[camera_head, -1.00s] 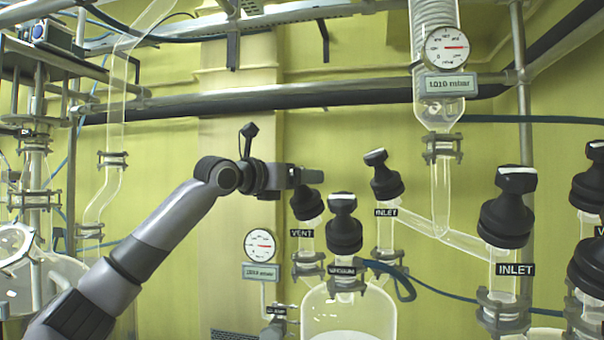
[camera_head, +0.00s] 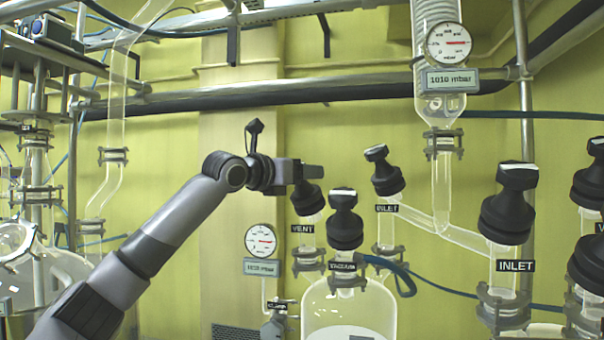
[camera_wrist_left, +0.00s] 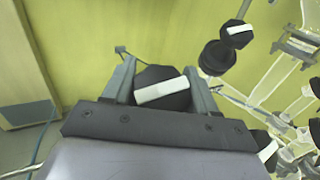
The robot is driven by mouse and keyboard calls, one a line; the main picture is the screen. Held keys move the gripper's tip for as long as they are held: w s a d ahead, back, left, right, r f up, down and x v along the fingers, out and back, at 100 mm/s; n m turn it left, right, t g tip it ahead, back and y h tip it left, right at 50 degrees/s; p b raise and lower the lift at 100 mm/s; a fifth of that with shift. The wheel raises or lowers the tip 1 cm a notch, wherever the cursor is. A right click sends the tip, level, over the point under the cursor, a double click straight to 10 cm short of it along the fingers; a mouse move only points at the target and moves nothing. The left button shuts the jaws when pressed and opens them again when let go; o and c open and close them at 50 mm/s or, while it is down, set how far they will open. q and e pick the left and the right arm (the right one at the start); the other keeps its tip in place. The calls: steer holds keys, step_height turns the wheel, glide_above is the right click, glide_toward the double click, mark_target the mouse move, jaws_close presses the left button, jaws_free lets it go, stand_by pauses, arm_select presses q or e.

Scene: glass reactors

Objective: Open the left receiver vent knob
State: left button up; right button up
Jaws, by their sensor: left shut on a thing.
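The left receiver vent knob (camera_head: 307,198) is a black knob above a glass neck with a VENT label (camera_head: 302,229). In the left wrist view the vent knob (camera_wrist_left: 162,90) has a white bar across its top, slanting slightly up to the right. My left gripper (camera_head: 312,172) is at the top of this knob. In the left wrist view its two fingers (camera_wrist_left: 165,85) stand on either side of the knob and are shut on it. The knob's top is hidden by the gripper in the head view. My right gripper is not in view.
A black VACUUM knob (camera_head: 344,215) stands close to the right of the vent knob. Two INLET knobs (camera_head: 383,172) (camera_head: 508,203) stand farther right. A pressure gauge (camera_head: 261,241) is left of the vent neck. A horizontal pipe (camera_head: 300,94) crosses behind and above.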

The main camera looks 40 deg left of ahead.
arm_select(q)
steer(key=n+g+y, duration=0.1)
steer(key=n+y, duration=0.5)
steer(key=shift+a+n+g, duration=0.15)
steer(key=shift+n+g, duration=0.15)
steer(key=shift+g, duration=0.1)
steer(key=n+g+y, duration=0.1)
steer(key=n, duration=0.1)
steer(key=n+g+y, duration=0.1)
steer(key=n, duration=0.1)
steer(key=n+g+y, duration=0.1)
steer(key=g+y, duration=0.1)
steer(key=shift+s+a+f+n, duration=0.15)
steer(key=shift+a+n, duration=0.1)
steer(key=shift+n, duration=0.15)
steer(key=n+g+y, duration=0.1)
steer(key=n+g, duration=0.1)
steer(key=n+g+y, duration=0.1)
steer(key=n+g, duration=0.1)
steer(key=shift+s+a+f+n, duration=0.1)
steer(key=shift+s+a+n, duration=0.1)
steer(key=shift+n, duration=0.2)
steer(key=shift+s+f+n+g, duration=0.1)
steer(key=shift+s+n+g, duration=0.05)
steer(key=shift+n+g, duration=1.35)
steer(key=shift+s+f+n+g, duration=0.1)
steer(key=shift+s+n+g, duration=0.05)
steer(key=shift+n+g, duration=0.85)
